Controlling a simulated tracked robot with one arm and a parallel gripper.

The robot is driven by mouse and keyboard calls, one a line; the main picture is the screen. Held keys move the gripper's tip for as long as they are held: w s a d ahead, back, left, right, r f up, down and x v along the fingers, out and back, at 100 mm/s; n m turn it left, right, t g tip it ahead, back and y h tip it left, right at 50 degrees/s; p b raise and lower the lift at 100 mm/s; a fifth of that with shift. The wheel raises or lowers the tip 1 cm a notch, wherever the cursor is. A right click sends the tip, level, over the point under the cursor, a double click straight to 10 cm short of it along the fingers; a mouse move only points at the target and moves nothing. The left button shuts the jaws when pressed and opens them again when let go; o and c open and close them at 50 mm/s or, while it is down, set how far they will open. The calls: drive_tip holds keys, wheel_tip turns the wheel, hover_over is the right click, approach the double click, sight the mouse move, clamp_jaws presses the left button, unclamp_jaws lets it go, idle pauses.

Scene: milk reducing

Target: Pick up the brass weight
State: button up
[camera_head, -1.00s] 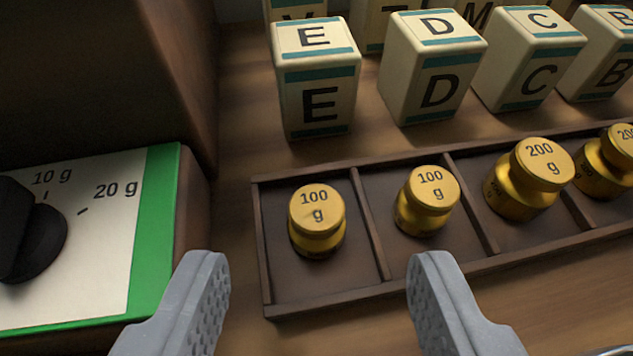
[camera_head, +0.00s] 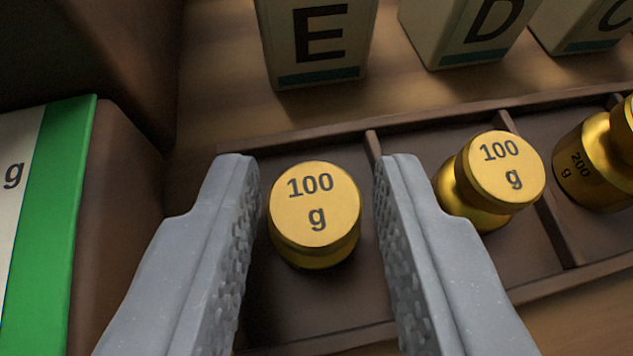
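A brass weight marked 100 g (camera_head: 314,212) stands upright in the leftmost compartment of a dark wooden tray (camera_head: 300,338). My gripper (camera_head: 312,170) is open, with one grey finger on each side of this weight. A gap shows between the weight and each finger, so neither seems to touch it. A second brass 100 g weight (camera_head: 492,178) stands in the compartment to the right, just past my right finger. A brass 200 g weight (camera_head: 590,165) is partly in view at the right edge.
Cream blocks with letters stand behind the tray: E (camera_head: 318,40), D (camera_head: 468,30) and C (camera_head: 590,22). A brown box with a green-edged panel (camera_head: 55,200) is close on the left. Thin dividers (camera_head: 556,228) separate the compartments.

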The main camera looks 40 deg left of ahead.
clamp_jaws()
drive_tip(key=shift+r, duration=0.75)
drive_tip(key=shift+s+r+p, duration=0.15)
drive_tip(key=shift+s+r, duration=0.05)
drive_tip(key=shift+r, duration=0.35)
drive_tip(key=shift+s+r+p, duration=0.15)
drive_tip(key=shift+s+r, duration=0.05)
drive_tip(key=shift+r, duration=0.3)
drive_tip(key=s+a, duration=0.1)
drive_tip(key=s, duration=0.4)
drive_tip(key=s+a+r, duration=0.1)
drive_tip(key=s, duration=0.4)
drive_tip(key=s+a+b, duration=0.1)
drive_tip(key=s, duration=0.4)
drive_tip(key=shift+r, duration=0.2)
